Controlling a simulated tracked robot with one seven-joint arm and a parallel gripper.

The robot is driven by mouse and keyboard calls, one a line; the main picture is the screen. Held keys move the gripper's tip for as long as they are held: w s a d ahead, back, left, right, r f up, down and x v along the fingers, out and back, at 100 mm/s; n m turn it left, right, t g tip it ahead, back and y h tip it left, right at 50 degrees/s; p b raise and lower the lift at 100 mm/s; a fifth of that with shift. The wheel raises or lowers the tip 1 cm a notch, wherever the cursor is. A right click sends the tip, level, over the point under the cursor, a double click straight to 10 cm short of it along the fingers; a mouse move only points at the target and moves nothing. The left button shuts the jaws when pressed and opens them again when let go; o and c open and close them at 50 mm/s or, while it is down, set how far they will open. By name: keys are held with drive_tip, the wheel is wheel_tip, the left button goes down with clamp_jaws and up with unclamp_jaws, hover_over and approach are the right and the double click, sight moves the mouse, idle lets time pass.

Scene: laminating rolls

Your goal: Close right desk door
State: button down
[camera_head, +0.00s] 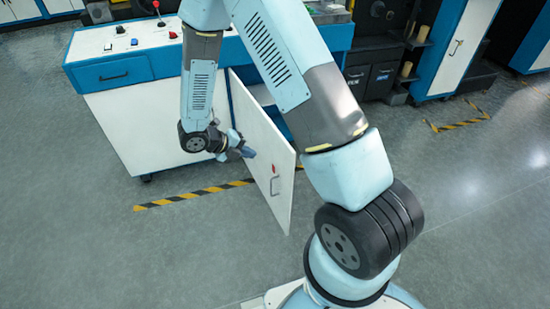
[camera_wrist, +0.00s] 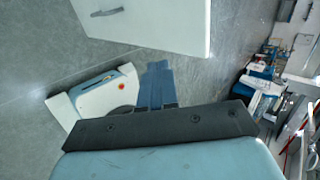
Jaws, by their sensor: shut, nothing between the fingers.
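The desk (camera_head: 140,120) has a white front and a blue top edge. Its right door (camera_head: 262,150) is a white panel standing open, swung out from the desk towards me.
A blue drawer (camera_head: 112,73) and a red-knobbed lever (camera_head: 158,12) are on the desk. Yellow-black floor tape (camera_head: 190,195) runs below it. A white and blue cabinet (camera_head: 455,45) stands at the back right. The floor left of the door is clear.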

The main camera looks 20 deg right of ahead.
approach(285, 159)
wheel_tip(285, 159, down, 3)
drive_tip(key=d, duration=0.3)
drive_tip(key=shift+d+f, duration=0.1)
drive_tip(key=shift+f, duration=0.25)
drive_tip(key=shift+w+d, duration=0.1)
drive_tip(key=shift+d, duration=0.45)
drive_tip(key=shift+a, duration=0.1)
